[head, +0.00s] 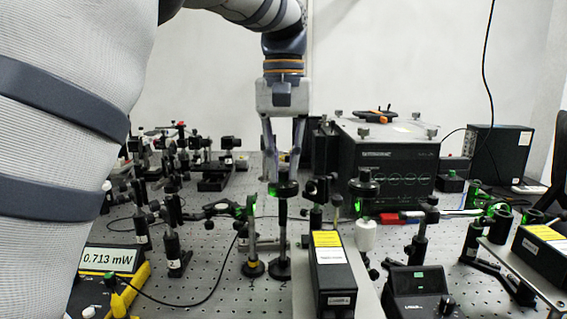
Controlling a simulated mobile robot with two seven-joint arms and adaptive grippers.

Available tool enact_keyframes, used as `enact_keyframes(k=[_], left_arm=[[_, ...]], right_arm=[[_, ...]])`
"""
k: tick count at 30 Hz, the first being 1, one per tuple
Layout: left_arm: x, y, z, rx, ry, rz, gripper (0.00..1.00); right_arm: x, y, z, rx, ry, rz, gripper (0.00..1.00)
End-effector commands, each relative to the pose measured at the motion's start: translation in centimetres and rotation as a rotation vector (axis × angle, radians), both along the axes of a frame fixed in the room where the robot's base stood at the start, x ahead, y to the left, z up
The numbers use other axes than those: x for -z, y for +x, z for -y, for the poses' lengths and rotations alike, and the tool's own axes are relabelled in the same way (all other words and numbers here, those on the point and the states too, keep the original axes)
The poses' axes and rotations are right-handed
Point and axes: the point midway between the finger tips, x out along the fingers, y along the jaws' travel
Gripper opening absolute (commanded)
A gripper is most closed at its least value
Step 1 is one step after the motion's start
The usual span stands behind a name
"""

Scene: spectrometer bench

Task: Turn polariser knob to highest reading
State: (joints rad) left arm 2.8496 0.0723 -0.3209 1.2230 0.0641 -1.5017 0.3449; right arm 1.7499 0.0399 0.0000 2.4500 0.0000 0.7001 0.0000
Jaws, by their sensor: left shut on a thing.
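My left gripper (283,178) reaches down from above at the middle of the head view. Its two fingers are shut on the dark round polariser knob (283,190), which sits on top of an upright post. The post (282,240) stands on the perforated bench. The power meter (107,260) at the lower left has a yellow body and its display reads 0.713 mW. My left arm covers part of the meter's left side. My right gripper is not in view.
Posts and optic mounts (172,235) crowd both sides of the knob. A black box with a yellow label (331,270) stands in front, to the right. A large black instrument (385,160) is behind on the right. A black cable (200,303) crosses the optical bench (225,285).

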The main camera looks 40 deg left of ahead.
Motion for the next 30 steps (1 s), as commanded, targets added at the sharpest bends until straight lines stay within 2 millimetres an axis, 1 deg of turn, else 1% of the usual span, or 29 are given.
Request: enact_keyframes(k=[17, 18, 20, 21, 28, 30], left_arm=[[-0.11, 0.01, 0.04, 0.029, -0.001, 0.003, 0.00], [-0.11, 0.00, 0.04, 0.029, -0.001, 0.003, 0.19], [-0.10, 0.00, 0.04, 0.029, 0.000, 0.003, 0.33], [-0.10, 0.00, 0.04, 0.029, 0.000, 0.003, 0.35], [-0.05, 0.00, 0.03, 0.028, -0.001, 0.001, 0.35], [-0.32, 0.03, 0.02, 0.028, 0.000, 0.001, 0.35]], right_arm=[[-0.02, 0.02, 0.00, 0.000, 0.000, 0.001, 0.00], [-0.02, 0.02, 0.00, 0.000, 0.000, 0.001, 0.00], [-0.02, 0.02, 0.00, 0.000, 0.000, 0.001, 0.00], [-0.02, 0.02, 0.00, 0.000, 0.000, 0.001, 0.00], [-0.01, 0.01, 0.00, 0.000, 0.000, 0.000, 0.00], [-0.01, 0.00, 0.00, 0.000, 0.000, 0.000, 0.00]])
